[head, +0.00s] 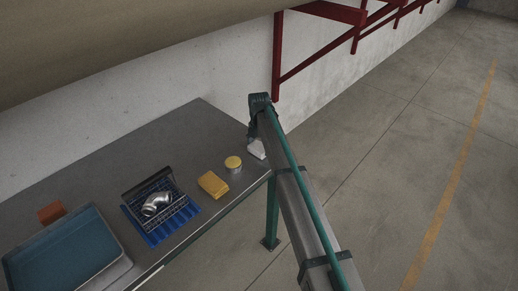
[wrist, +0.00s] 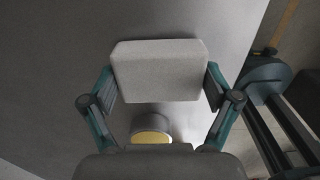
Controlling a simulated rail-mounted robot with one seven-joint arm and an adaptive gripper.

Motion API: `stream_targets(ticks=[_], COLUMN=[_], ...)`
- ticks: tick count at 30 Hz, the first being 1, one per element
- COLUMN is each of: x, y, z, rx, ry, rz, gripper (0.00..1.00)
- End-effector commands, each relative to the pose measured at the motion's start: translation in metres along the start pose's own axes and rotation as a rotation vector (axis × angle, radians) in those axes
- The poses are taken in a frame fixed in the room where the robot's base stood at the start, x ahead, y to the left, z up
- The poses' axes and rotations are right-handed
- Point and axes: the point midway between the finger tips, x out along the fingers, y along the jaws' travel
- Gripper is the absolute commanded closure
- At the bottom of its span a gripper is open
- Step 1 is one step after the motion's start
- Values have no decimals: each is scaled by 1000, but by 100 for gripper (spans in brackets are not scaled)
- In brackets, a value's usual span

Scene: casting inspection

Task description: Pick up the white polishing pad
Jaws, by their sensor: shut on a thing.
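The white polishing pad (wrist: 160,72) is a pale block with rounded edges, between my gripper's two fingers in the wrist view. My gripper (wrist: 160,85) is shut on it, with a finger against each side. In the head view the pad (head: 257,150) shows as a small white shape at the right end of the table, partly hidden by my arm. My gripper (head: 254,136) is above it there. A dark shadow edges the pad in the wrist view; I cannot tell whether the pad touches the table.
The grey table (head: 195,120) also holds a round yellow-topped tin (head: 233,164), a yellow sponge-like block (head: 213,185), a blue rack (head: 160,222) with a shiny metal casting (head: 156,205), a blue-lined tray (head: 65,255) and an orange block (head: 51,212). The back of the table is clear.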

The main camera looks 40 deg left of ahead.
Motion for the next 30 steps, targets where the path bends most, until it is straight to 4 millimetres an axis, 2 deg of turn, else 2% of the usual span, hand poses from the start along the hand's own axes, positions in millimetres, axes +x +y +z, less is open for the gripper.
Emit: stream_targets(ticks=[5,8,16,24,30], x=[-12,-28,-85,-110,-122], y=[0,-1,-21,-42,-50], z=[0,-2,-50,-103,-124], rx=[0,-1,-2,-2,-1], ry=[-1,-1,-2,-1,-1], rz=[2,2,3,2,1], gripper=[39,39,39,39,39])
